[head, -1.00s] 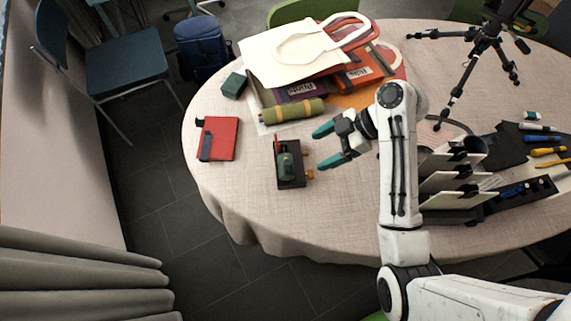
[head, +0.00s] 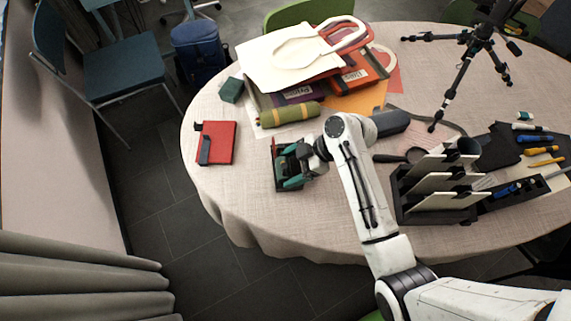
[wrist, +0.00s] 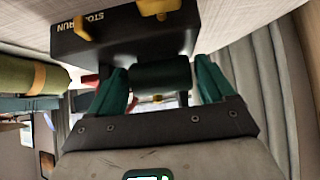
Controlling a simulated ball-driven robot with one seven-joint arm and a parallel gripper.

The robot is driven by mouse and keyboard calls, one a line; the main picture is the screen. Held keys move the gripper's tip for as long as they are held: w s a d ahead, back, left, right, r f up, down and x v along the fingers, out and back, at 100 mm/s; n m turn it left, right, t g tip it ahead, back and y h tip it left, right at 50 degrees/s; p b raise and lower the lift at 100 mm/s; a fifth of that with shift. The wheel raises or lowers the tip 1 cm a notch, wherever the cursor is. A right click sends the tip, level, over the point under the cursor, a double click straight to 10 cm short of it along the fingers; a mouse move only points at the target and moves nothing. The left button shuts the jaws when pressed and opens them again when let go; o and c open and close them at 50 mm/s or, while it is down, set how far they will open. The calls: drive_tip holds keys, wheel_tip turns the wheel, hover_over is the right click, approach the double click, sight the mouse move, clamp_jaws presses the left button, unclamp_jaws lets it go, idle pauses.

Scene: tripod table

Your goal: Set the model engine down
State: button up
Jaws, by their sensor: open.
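The model engine (head: 278,172) has a dark base and stands on the left part of the table, at the same place as before. In the wrist view its dark base (wrist: 125,38) shows STOP and RUN lettering, brass-yellow knobs and a dark green cylinder (wrist: 160,74). My gripper (head: 292,167) is over the engine with its teal fingers open. In the wrist view the fingers of my gripper (wrist: 162,80) lie on either side of the green cylinder. I cannot tell whether they touch it. In the head view the fingers hide much of the engine.
A red notebook (head: 221,140) lies left of the engine. Behind it are an olive roll (head: 290,114), a small dark green block (head: 231,90) and stacked folders (head: 340,78). A dark rack (head: 435,205) stands right, a tripod (head: 465,70) behind. Cloth in front of the engine is clear.

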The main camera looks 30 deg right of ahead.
drive_tip(key=shift+c, duration=0.2)
drive_tip(key=c, duration=1.5)
drive_tip(key=shift+w+r, duration=0.1)
drive_tip(key=shift+w, duration=0.05)
